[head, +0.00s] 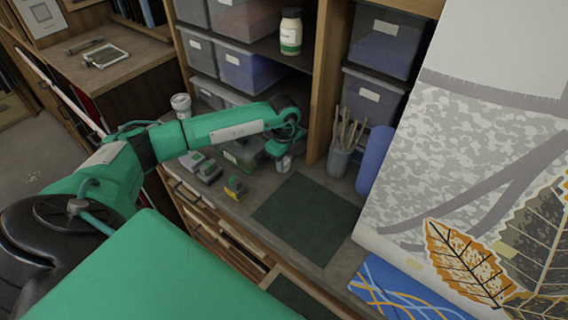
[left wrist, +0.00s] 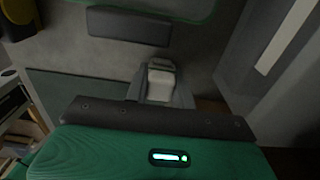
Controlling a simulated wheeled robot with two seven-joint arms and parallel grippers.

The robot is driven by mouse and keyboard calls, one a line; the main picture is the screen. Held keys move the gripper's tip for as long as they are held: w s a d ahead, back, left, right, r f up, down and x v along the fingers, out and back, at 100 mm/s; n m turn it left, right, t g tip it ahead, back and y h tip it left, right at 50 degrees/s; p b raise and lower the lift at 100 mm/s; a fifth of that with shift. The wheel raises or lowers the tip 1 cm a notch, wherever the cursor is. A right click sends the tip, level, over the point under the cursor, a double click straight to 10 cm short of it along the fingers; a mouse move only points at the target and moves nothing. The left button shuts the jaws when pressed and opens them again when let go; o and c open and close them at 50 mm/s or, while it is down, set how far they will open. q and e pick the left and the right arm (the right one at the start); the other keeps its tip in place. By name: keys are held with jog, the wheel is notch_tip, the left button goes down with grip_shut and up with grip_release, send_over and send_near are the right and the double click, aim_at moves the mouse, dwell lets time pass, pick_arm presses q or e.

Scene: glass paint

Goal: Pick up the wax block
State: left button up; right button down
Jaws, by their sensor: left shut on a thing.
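My left gripper (head: 283,163) is at the back of the worktop, just beyond the dark green mat's far edge. In the left wrist view my left gripper (left wrist: 160,88) is shut on a small pale block with a greyish-green end, which looks like the wax block (left wrist: 161,82). The block sits between the two grey fingers. In the head view the fingers and wrist mostly hide it, and I cannot tell whether it touches the worktop. My right gripper is not in view.
The dark green mat (head: 307,217) lies bare in front of the gripper. A cup of brushes (head: 339,158) and a blue rounded object (head: 374,162) stand to the right. Small grey-green blocks (head: 209,171) and a yellow one (head: 235,187) lie left. Shelves with bins (head: 247,70) rise behind.

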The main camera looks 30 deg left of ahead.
pick_arm(q)
jog(key=shift+r+b, duration=0.4)
jog(key=shift+r, duration=0.1)
notch_tip(320, 180, up, 8)
jog(key=b, duration=0.3)
jog(key=shift+r, duration=0.55)
